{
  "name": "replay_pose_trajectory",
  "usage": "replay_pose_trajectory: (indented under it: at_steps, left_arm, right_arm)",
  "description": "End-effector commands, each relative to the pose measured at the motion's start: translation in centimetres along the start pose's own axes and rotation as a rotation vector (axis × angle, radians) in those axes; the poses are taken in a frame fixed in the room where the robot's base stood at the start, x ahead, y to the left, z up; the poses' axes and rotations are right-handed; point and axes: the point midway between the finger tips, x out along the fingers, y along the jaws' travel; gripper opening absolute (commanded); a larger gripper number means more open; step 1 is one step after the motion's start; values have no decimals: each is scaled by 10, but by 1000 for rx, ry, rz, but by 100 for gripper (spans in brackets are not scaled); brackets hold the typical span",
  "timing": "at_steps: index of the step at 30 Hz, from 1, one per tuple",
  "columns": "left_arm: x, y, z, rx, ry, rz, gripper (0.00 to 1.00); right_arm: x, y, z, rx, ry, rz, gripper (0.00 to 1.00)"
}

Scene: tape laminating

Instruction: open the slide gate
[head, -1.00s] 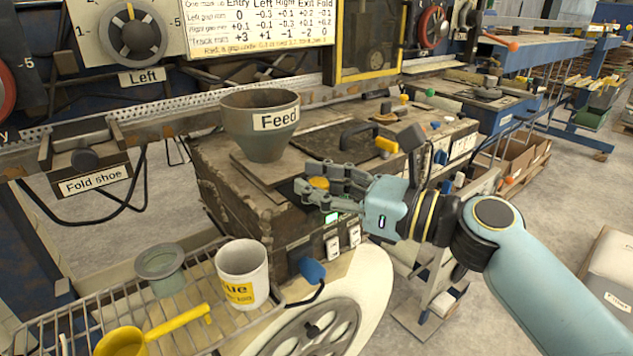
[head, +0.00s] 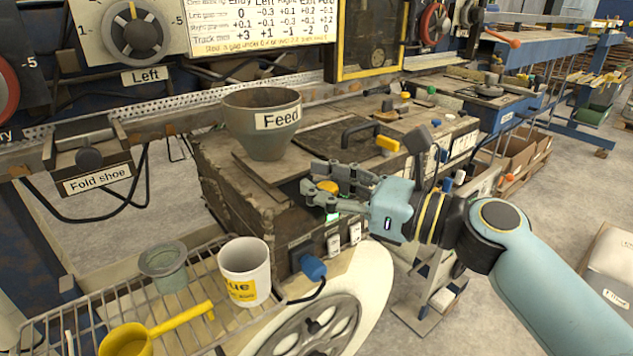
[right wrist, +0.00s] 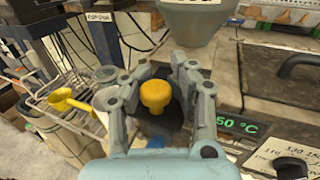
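A yellow knob (head: 328,186) sits at the side of the dark machine box, below and to the right of the grey hopper labelled "Feed" (head: 262,125). I take it for the slide gate's handle; the gate plate itself is not clearly seen. My right gripper (head: 324,185) is at the knob, its fingers partly covering it. In the right wrist view the knob (right wrist: 155,95) stands between the spread fingers (right wrist: 159,80), with a dark gap showing on the right side. I cannot tell whether the left finger touches it. My left gripper is not in view.
A wire rack (head: 190,318) at lower left holds a white cup (head: 245,270), a grey-green cup (head: 163,268) and a yellow ladle (head: 180,320). Below the gripper are white switches (head: 344,238) and a blue knob (head: 313,267). A black handle (head: 358,132) stands on the box lid.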

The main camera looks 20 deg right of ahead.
Motion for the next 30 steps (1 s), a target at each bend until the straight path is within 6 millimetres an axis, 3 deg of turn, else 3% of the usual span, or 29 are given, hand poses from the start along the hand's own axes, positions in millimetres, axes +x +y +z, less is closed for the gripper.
replay_pose_trajectory:
  at_steps: [1, 6, 17, 20, 30]
  left_arm:
    - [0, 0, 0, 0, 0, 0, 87]
    - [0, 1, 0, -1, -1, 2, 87]
    - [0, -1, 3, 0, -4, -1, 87]
    - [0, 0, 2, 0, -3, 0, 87]
    - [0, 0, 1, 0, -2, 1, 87]
  right_arm:
    - [0, 0, 0, -1, 1, -1, 27]
    - [0, 0, -1, 0, 2, 0, 49]
    - [-6, 1, -1, 1, 3, 3, 50]
    - [-20, 1, -2, 1, 6, 4, 50]
    - [-96, 1, -2, 0, 8, 4, 50]
